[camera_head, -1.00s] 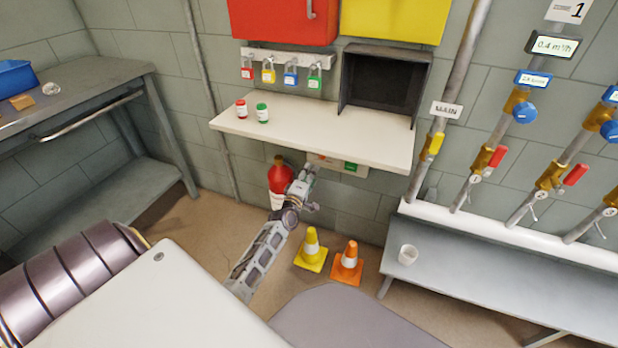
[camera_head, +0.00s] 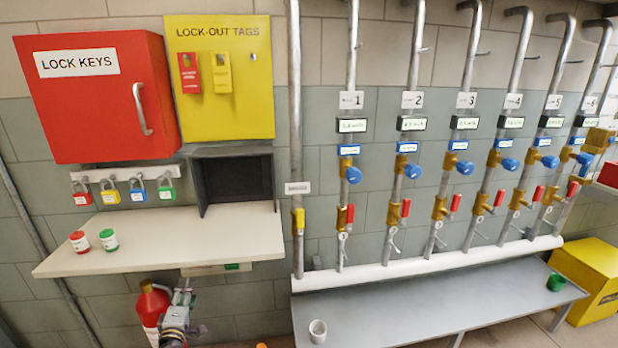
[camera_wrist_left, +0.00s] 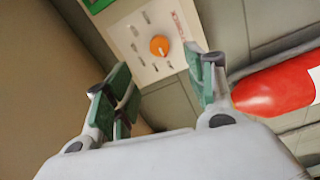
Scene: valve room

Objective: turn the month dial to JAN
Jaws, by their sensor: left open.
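The month dial appears to be the orange round knob (camera_wrist_left: 159,45) on a white panel (camera_wrist_left: 135,63) with small dark marks around it. Its pointer and the month labels are too small to read. In the head view the panel (camera_head: 203,270) shows only as a strip under the white shelf. My left gripper (camera_wrist_left: 162,82) is open and empty, with its green-padded fingers pointing at the panel and the knob beyond and between the tips, apart from them. In the head view the left gripper (camera_head: 183,291) is below the shelf, beside the red extinguisher. My right gripper is not in view.
The white shelf (camera_head: 160,240) overhangs the panel. The red fire extinguisher (camera_head: 150,306) stands close beside my left gripper; a red cylinder (camera_wrist_left: 275,92) lies right of the fingers in the wrist view. A grey bench (camera_head: 430,290) and valve pipes are to the right.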

